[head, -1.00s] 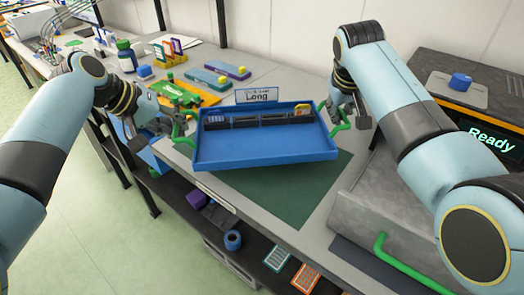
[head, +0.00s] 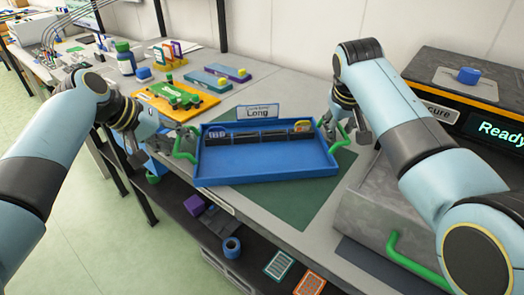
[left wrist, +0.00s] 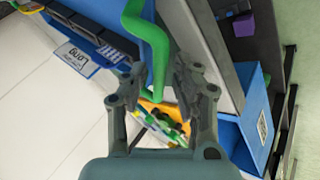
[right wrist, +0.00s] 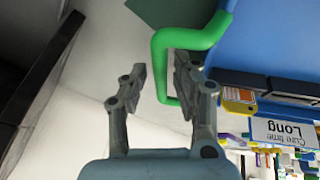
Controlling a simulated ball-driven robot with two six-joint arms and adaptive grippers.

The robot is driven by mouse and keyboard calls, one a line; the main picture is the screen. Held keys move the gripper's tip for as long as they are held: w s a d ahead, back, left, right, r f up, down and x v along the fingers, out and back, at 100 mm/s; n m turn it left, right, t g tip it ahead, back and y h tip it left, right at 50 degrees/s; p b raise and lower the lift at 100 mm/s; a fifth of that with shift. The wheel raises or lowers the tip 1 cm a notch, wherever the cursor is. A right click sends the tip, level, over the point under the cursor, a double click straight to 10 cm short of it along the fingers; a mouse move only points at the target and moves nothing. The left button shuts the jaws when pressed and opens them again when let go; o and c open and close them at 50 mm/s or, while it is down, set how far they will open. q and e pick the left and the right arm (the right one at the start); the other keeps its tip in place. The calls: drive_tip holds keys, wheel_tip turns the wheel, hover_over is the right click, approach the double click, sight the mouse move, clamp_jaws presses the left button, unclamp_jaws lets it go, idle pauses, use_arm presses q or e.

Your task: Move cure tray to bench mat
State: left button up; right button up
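The blue cure tray (head: 265,163) sits level over the back part of the dark green bench mat (head: 302,205); it appears to rest on it. The tray hides part of the mat.
The grey oven (head: 400,215) with a green handle and a "Ready" display stands at the right. An orange board (head: 175,98), bottles (head: 125,57) and coloured blocks lie at the back left. A shelf with loose items (head: 232,247) is below the bench.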

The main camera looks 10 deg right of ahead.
drive_tip(key=shift+a+r, duration=0.1)
use_arm(q)
drive_tip(key=v, duration=1.2)
use_arm(e)
drive_tip(key=v, duration=1.1)
drive_tip(key=shift+s+r, duration=0.25)
drive_tip(key=shift+r, duration=0.05)
use_arm(q)
drive_tip(key=shift+w, duration=0.1)
